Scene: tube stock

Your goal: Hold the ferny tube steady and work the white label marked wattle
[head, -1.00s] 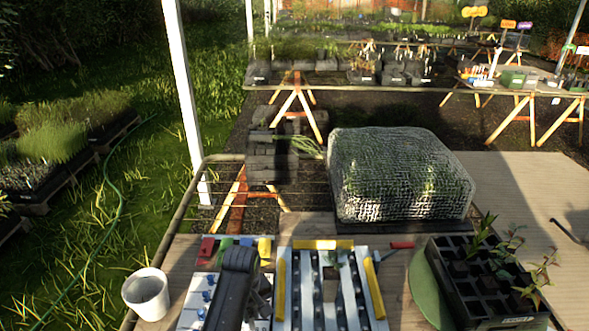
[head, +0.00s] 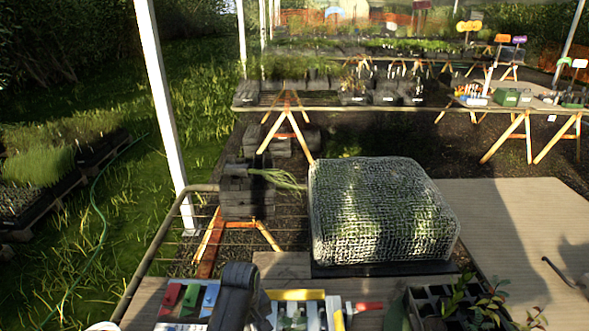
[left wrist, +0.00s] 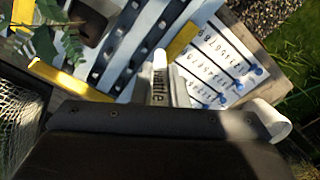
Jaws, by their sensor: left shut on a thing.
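The white label marked wattle (left wrist: 159,85) stands upright between the grey fingertips of my left gripper (left wrist: 163,92) in the left wrist view. The gripper is shut on it. Ferny green leaves (left wrist: 68,42) show at the upper left of that view, beside a dark square tube (left wrist: 88,22) on the white-striped rack. I cannot tell if the leaves grow from that tube. In the head view my left arm comes in at the bottom, and its fingertips are hidden. My right gripper is in neither view.
The rack's yellow bar (head: 296,295) and red, green and blue pieces (head: 172,295) lie near my left arm. A mesh-covered mound of plants (head: 380,210) stands behind. A black tray with seedlings (head: 432,303) is at right.

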